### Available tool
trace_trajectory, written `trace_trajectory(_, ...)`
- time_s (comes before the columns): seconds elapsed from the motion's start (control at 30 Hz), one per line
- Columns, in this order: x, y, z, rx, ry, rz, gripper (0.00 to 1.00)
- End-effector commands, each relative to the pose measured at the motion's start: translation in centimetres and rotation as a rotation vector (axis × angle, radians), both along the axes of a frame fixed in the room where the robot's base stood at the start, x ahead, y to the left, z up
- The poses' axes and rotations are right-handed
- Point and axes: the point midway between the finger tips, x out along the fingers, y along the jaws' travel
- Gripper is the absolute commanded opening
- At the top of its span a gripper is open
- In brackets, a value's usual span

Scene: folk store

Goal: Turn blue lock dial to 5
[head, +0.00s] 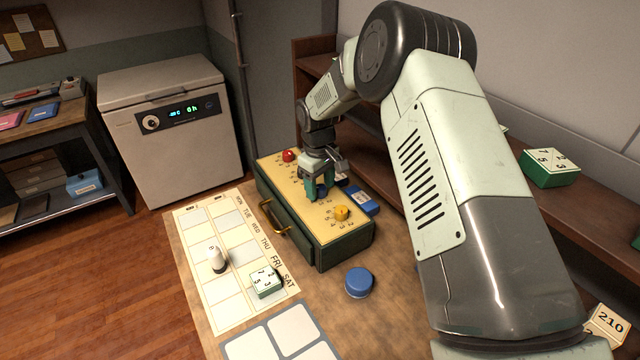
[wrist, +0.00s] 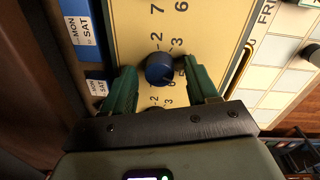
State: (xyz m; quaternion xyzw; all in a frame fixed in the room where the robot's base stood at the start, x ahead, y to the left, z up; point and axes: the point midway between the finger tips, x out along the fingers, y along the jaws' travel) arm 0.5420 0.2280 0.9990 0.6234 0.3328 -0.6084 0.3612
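The lock box (head: 275,178) is a green case with a yellow top face, lying on the table. Its blue dial (wrist: 159,69) shows in the wrist view, ringed by printed numbers; 2, 3, 5 and 6 are legible near it. A small pale mark shows on the dial, but I cannot tell for sure which number it points to. My gripper (wrist: 160,80) has its two green fingers apart, one on each side of the dial, with a visible gap to each.
A red dial (head: 289,155) and a yellow dial (head: 342,212) sit on the same face. Blue boxes (head: 361,202) lie close behind the case.

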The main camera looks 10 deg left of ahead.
Motion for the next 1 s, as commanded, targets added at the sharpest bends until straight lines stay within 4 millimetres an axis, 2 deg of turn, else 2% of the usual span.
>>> trace_trajectory(0.27,0.0,0.0,0.0,0.001,-0.001,0.0,0.6)
trace_trajectory(0.37,0.0,0.1,0.6,0.001,-0.002,-0.001,0.6)
trace_trajectory(0.8,-0.3,0.2,8.7,0.002,-0.002,-0.001,0.6)
trace_trajectory(1.0,-0.4,0.3,10.5,0.0,-0.001,-0.001,0.6)
